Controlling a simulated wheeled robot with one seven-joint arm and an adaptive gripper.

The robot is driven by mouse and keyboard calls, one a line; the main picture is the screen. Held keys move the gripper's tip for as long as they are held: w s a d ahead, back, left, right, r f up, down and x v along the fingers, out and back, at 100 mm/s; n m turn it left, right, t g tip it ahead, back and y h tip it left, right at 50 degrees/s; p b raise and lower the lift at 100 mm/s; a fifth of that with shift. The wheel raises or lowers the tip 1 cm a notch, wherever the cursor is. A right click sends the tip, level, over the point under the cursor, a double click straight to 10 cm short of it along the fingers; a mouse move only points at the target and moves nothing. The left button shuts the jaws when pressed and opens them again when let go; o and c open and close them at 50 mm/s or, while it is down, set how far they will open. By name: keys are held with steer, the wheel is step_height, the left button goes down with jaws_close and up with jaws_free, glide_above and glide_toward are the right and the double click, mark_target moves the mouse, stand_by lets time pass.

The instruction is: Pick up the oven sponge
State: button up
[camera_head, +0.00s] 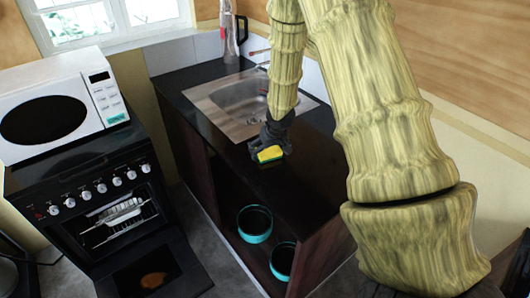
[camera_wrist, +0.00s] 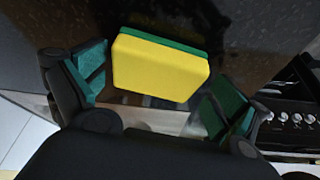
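A yellow sponge with a green layer (camera_head: 268,154) is at the black countertop, just below my gripper (camera_head: 277,136). In the wrist view the sponge (camera_wrist: 160,68) lies between and slightly beyond my fingertips (camera_wrist: 160,90). The two fingers with green pads are spread, with a gap on each side of the sponge. My gripper is open and holds nothing. The oven (camera_head: 110,205) stands at the left with its door down; a brown patch or flat thing (camera_head: 153,280) lies on the door, too small to tell which.
A sink (camera_head: 238,102) is set in the countertop (camera_head: 205,118) behind my gripper. Two teal-rimmed pots (camera_head: 255,237) (camera_head: 282,262) stand below the counter. A microwave (camera_head: 60,105) sits on the oven. A bottle (camera_head: 229,35) stands at the back.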

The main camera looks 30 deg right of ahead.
mark_target(268, 150)
steer(key=shift+w+d+f, duration=0.15)
steer(key=shift+d+f, duration=0.1)
steer(key=shift+f, duration=0.1)
steer(key=c, duration=0.6)
steer(key=shift+o, duration=0.2)
steer(key=shift+s+d+r, duration=0.1)
steer(key=shift+s+r, duration=0.2)
steer(key=shift+r, duration=0.05)
steer(key=shift+r, duration=0.1)
steer(key=shift+w+d+r, duration=0.1)
steer(key=shift+d+r, duration=0.05)
steer(key=shift+r, duration=0.25)
steer(key=shift+w+a+r+b, duration=0.1)
steer(key=shift+a+r+b, duration=0.2)
steer(key=shift+r, duration=0.3)
steer(key=shift+w+a+r+b, duration=0.15)
steer(key=shift+r+b, duration=0.15)
steer(key=shift+r, duration=0.3)
steer(key=s+a+b, duration=0.1)
steer(key=s+a, duration=0.1)
steer(key=s, duration=0.2)
steer(key=s+a+r+b, duration=0.1)
steer(key=s+a+b, duration=0.1)
steer(key=s, duration=0.3)
steer(key=s+a+b, duration=0.2)
steer(key=s+a, duration=0.1)
steer(key=s, duration=0.2)
steer(key=shift+s+a+r, duration=0.15)
steer(key=shift+s, duration=0.05)
